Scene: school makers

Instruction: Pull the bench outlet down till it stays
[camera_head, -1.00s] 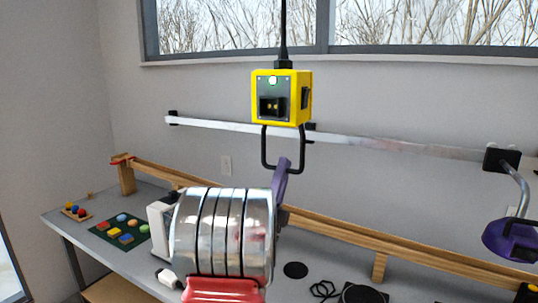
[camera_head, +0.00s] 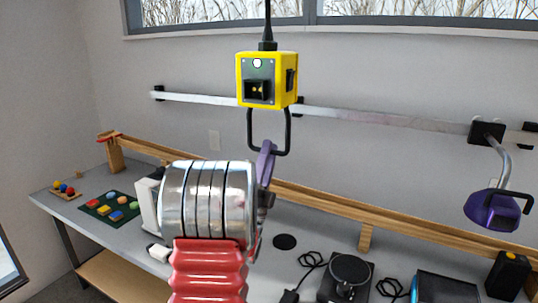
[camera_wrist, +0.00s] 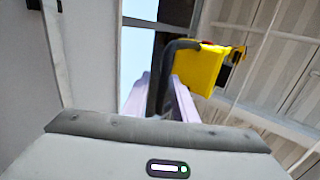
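The bench outlet is a yellow box (camera_head: 246,58) with a black socket on its front and a pale round lamp above it. It hangs on a black cable in front of the wall. A black U-shaped handle (camera_head: 289,132) hangs below it. My gripper (camera_head: 268,147) is at the handle's bottom, with one purple finger visible. In the wrist view, two pale purple fingers (camera_wrist: 160,95) stand close on both sides of the handle (camera_wrist: 172,47) and appear shut on it. The yellow box (camera_wrist: 205,68) shows just beyond. My wrist hides the finger bases.
A metal wall rail (camera_head: 375,118) runs behind the outlet. Below, the grey bench (camera_head: 125,240) carries a wooden track (camera_head: 330,205), a green board with coloured pieces (camera_head: 92,207) and a black round device (camera_head: 348,270). A purple lamp (camera_head: 490,208) hangs at right. The air around the outlet is clear.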

